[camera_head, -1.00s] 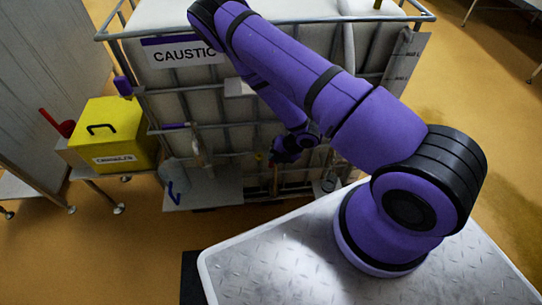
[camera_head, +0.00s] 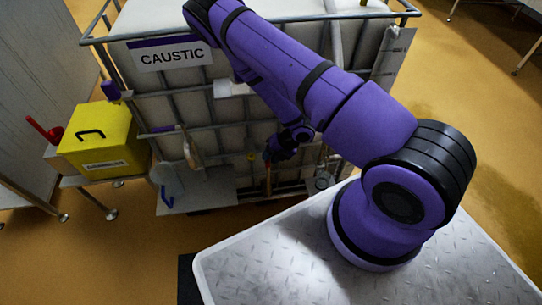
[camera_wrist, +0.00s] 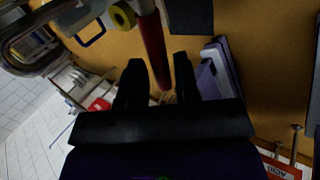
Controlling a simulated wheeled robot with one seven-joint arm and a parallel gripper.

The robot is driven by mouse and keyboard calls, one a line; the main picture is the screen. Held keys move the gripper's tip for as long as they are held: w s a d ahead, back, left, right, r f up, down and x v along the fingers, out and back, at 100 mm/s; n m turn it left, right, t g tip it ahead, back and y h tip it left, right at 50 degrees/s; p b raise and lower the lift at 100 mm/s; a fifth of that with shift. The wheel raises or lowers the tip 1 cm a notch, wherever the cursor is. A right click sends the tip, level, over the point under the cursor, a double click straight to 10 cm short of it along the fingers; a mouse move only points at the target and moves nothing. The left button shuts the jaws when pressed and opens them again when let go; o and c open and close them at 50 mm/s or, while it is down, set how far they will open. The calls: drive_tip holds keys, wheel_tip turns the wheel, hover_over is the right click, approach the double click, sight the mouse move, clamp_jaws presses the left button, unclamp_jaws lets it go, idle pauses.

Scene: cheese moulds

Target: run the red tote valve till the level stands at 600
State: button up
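The tote (camera_head: 225,110) is a white caged container marked CAUSTIC (camera_head: 170,55), in front of my base. A narrow red bar (camera_head: 268,180), apparently the valve handle, shows low on its front; in the wrist view the red bar (camera_wrist: 152,45) runs down between and beyond my fingertips. My gripper (camera_head: 283,148) is at the tote's lower front, close above the bar. In the wrist view my gripper (camera_wrist: 160,75) has its two dark fingers apart, with the bar in line with the gap. Whether they touch it I cannot tell. No level reading is legible.
A yellow box (camera_head: 97,140) stands on a low stand left of the tote. A pale marked strip (camera_head: 393,58) is on the tote's right side. A yellow round part (camera_wrist: 123,15) is beside the red bar. Orange floor (camera_head: 110,250) is clear at the front left.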

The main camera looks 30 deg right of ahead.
drive_tip(key=v, duration=1.1)
drive_tip(key=shift+f, duration=0.1)
idle(3.0)
drive_tip(key=shift+o, duration=1.4)
drive_tip(key=shift+a, duration=0.1)
